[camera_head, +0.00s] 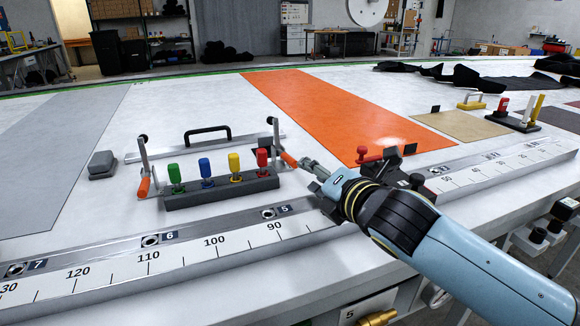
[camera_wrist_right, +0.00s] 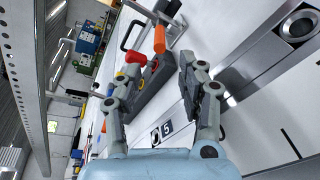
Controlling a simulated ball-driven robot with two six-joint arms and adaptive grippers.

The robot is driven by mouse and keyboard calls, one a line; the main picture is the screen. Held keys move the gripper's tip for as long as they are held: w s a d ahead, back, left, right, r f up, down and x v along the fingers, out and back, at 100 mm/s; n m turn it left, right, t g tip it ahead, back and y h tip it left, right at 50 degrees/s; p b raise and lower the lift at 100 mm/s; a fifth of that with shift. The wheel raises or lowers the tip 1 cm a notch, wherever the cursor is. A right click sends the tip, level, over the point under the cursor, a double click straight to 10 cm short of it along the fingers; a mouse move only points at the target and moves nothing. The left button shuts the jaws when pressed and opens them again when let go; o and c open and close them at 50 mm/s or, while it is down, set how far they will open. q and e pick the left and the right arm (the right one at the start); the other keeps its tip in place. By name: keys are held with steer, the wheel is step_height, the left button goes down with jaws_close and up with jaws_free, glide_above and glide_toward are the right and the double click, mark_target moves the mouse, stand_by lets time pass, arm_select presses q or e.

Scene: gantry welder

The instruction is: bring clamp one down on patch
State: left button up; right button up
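My right gripper (camera_head: 308,172) is at the right clamp on the white table, close to its orange handle (camera_head: 289,160). In the right wrist view my right gripper (camera_wrist_right: 161,68) has its fingers spread, and the orange handle (camera_wrist_right: 159,40) shows just beyond the gap between the tips. I see no contact with it. A second upright metal clamp (camera_head: 143,158) with an orange handle stands to the left. I cannot tell which clamp is number one. An orange sheet (camera_head: 320,105) lies flat behind; I cannot tell which piece is the patch. My left gripper is not in view.
A grey rack (camera_head: 222,193) with green, blue, yellow and red handles stands between the clamps, close to my gripper. A black-handled bar (camera_head: 208,137) lies behind it. A numbered ruler rail (camera_head: 155,258) runs along the front. A red-knobbed device (camera_head: 365,155) sits behind my right wrist.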

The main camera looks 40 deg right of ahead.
mark_target(293, 159)
steer(key=x, duration=0.9)
steer(key=shift+w, duration=0.3)
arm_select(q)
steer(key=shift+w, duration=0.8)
arm_select(e)
steer(key=shift+w, duration=0.1)
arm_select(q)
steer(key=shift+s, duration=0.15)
arm_select(e)
jaws_close()
